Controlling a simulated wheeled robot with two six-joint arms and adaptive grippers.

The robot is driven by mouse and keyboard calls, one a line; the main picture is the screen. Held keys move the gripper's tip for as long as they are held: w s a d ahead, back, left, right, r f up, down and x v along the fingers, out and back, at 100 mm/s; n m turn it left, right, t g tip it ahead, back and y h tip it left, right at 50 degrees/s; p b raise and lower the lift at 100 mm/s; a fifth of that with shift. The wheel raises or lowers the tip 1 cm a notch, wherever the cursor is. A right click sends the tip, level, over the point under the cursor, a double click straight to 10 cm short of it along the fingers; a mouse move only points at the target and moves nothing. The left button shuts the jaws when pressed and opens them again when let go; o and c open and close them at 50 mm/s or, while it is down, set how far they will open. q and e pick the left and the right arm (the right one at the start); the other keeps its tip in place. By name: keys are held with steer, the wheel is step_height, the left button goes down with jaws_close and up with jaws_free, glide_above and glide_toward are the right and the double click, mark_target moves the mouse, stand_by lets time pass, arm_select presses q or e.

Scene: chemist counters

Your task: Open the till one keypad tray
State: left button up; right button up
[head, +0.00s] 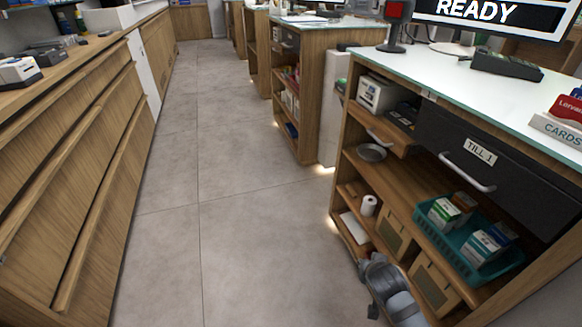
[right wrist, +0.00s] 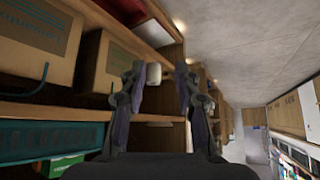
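The till one counter stands at the right in the head view. Its keypad tray (head: 397,146) is a narrow wooden shelf with a pale bar handle (head: 378,138), left of the black drawer (head: 500,165) labelled TILL 1. A dark keypad (head: 403,115) sits at the tray, below the counter top. I cannot tell how far the tray is out. My right gripper (right wrist: 163,88) is open and empty in the right wrist view, its two fingers apart. In the head view my right arm shows low, beside the counter's bottom shelves, well below the tray handle. My left gripper is out of view.
A white boxy device (head: 376,93) and a round metal dish (head: 372,152) are near the tray. A teal basket (head: 470,262) of medicine boxes and cardboard boxes (head: 432,290) fill lower shelves. The floor aisle (head: 240,220) is clear between this counter and the left-hand drawers (head: 75,170).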

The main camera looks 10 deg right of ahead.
steer(key=w+d+r+m+t+h, duration=0.3)
steer(key=w+d+r+m+t, duration=0.25)
steer(key=w+r+m, duration=0.4)
steer(key=m+t, duration=0.5)
steer(key=t, duration=0.1)
glide_toward(376, 139)
steer(key=shift+n+g+y, duration=0.25)
steer(key=shift+y, duration=0.15)
steer(key=x, duration=1)
steer(key=shift+w+d+r+b, duration=0.15)
steer(key=shift+d+r+b, duration=0.1)
steer(key=shift+d+b, duration=0.15)
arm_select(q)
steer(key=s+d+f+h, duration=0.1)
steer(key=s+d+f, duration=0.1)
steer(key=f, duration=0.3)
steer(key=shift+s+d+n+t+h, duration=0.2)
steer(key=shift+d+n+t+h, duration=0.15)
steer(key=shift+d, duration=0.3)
arm_select(e)
jaws_close()
